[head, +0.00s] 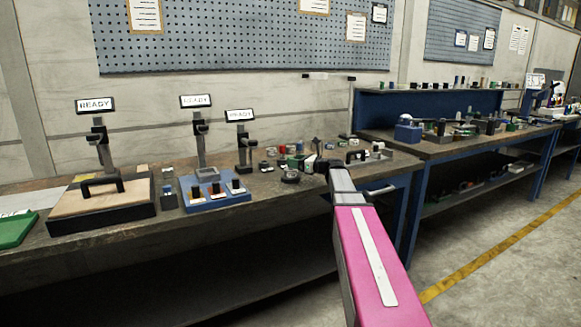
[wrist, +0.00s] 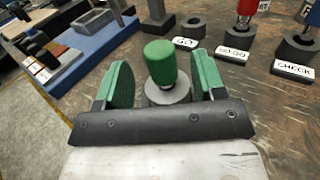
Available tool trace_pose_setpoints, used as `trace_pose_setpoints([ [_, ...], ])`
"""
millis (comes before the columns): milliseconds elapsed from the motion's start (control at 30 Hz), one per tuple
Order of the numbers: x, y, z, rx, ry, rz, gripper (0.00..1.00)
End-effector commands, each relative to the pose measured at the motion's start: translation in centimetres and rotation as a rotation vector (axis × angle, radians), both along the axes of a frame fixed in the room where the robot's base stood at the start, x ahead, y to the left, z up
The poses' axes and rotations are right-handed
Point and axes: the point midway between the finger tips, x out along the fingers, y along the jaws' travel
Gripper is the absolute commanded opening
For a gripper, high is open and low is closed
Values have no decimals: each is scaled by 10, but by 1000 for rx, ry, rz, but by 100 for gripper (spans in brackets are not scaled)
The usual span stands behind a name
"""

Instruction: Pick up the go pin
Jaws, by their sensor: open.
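The go pin (wrist: 160,64) shows in the wrist view as a green cylindrical handle, upright in a round grey holder (wrist: 168,92). A white "GO" label (wrist: 186,42) lies just beyond it, in front of a dark empty block (wrist: 190,28). My gripper (wrist: 163,82) is open, with one green finger on each side of the green handle. I see small gaps between the fingers and the handle. The lower part of the pin is hidden in the holder. In the head view my gripper (head: 318,164) is small over the right part of the bench, and the pin cannot be made out.
To the right in the wrist view are a "NO GO" block (wrist: 238,37) with a red-handled pin and a "CHECK" block (wrist: 298,48). A blue fixture (wrist: 75,45) stands at left. In the head view, several small parts crowd the bench (head: 240,207) around my gripper.

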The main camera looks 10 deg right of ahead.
Motion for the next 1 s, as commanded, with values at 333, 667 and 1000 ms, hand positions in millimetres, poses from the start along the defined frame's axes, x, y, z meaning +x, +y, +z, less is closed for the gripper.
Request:
trace_pose_setpoints([
  [333,21,25,2,0,0,-1,63],
  [667,20,25,2,0,0,-1,3],
  [1000,20,25,4,1,-1,-1,0],
])
